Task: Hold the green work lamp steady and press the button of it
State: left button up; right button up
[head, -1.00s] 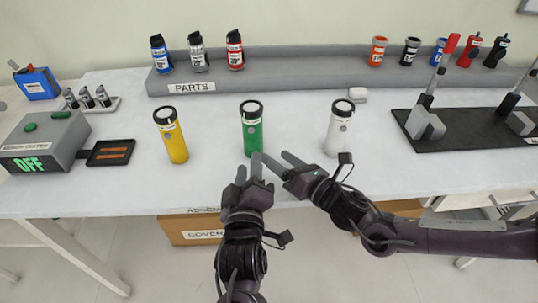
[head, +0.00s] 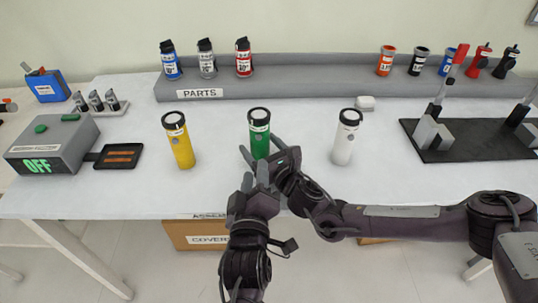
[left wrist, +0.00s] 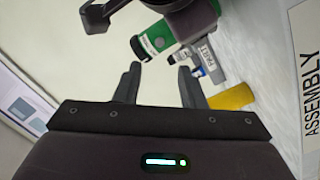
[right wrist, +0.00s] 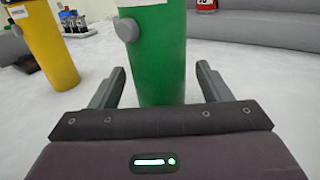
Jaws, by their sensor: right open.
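The green work lamp (head: 259,135) stands upright on the table, between the yellow and white lamps. Its lower part is hidden by my grippers in the head view. My right gripper (head: 260,149) is open at the lamp's lower body. In the right wrist view the green lamp (right wrist: 162,60) stands between its spread fingers (right wrist: 160,80), with a round grey button (right wrist: 127,29) on its side. My left gripper (head: 256,172) is just below the right one, open and empty. In the left wrist view the green lamp (left wrist: 155,38) is beyond its fingertips (left wrist: 159,68), partly covered by my right gripper.
The yellow lamp (head: 179,142) stands left and the white lamp (head: 346,138) right, both apart from my grippers. A grey box reading OFF (head: 52,145) is at far left. The PARTS shelf (head: 310,83) runs along the back; a black mat with clamps (head: 460,154) is right.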

jog(key=shift+w+a, duration=0.25)
jog(key=shift+w, duration=0.2)
jog(key=c, duration=1.2)
pick_arm(q)
grip_shut()
pick_arm(e)
jog(key=shift+c, duration=0.3)
dwell(0.5)
